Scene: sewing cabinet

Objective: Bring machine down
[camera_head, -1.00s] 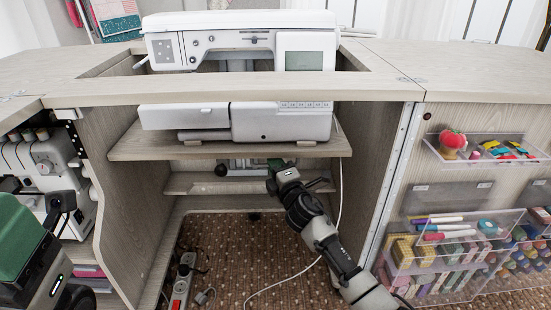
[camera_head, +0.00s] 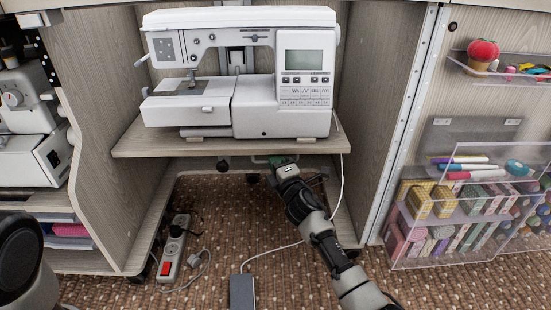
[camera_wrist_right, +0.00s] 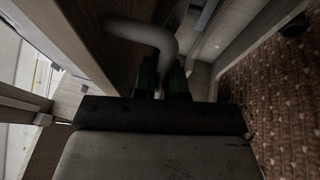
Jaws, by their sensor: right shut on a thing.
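The white sewing machine (camera_head: 240,75) stands upright on a wooden lift shelf (camera_head: 150,146) inside the cabinet. My right arm reaches in below the shelf. My right gripper (camera_head: 275,162) is under the shelf's front edge. In the right wrist view its green-tipped fingers (camera_wrist_right: 160,80) are shut on a grey curved bar (camera_wrist_right: 145,30), the handle under the shelf. The shelf hides most of this handle in the head view. My left gripper does not show; only a dark part of my left arm is at the lower left edge.
A power strip (camera_head: 174,250) and a grey box with a cable (camera_head: 243,290) lie on the carpet under the shelf. A white cable hangs at the shelf's right. Clear bins of sewing supplies (camera_head: 460,215) are on the right door. A second machine (camera_head: 28,125) stands left.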

